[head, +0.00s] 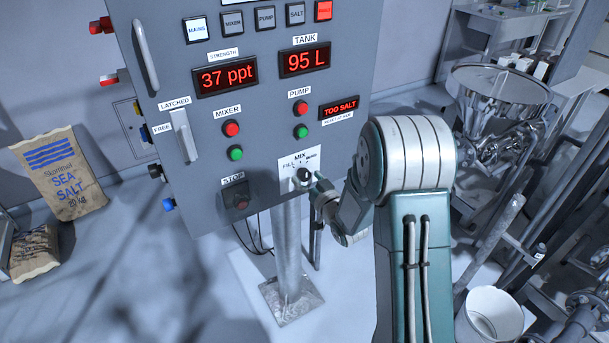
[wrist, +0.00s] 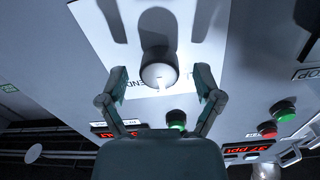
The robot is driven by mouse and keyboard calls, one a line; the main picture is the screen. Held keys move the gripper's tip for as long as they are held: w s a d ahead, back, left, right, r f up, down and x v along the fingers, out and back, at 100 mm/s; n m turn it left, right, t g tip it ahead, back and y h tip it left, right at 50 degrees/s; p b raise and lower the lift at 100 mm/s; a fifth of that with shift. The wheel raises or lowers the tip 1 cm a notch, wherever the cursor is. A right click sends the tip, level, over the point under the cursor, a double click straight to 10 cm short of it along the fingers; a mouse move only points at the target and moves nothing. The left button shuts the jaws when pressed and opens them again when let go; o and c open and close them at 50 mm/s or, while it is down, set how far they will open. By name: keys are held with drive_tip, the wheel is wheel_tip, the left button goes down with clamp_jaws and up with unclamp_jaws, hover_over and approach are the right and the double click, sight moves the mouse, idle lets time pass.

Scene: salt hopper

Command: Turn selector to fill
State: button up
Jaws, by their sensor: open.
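The selector (head: 304,175) is a round dark knob low on the grey control panel (head: 180,100), on a white label reading MIX above and FILL at its left. The right-hand word is partly unclear. In the wrist view the selector (wrist: 159,68) shows a pale face with a white mark towards the picture's bottom. My gripper (wrist: 160,84) is open, with one finger on each side of the knob and gaps between. In the head view my gripper (head: 314,183) is at the knob, partly hidden by my arm.
Pump buttons (head: 301,120) sit above the selector and a stop button (head: 236,195) at its left. The displays read 37 ppt and 95 L; a red sign reads TOO SALT. A steel hopper (head: 500,85) and white bucket (head: 490,315) stand right.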

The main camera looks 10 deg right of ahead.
drive_tip(key=shift+w+a, duration=0.2)
drive_tip(key=shift+w, duration=0.45)
drive_tip(key=c, duration=1.1)
drive_tip(key=shift+c, duration=0.2)
drive_tip(key=shift+n, duration=0.3)
drive_tip(key=n, duration=0.3)
drive_tip(key=shift+n, duration=2.6)
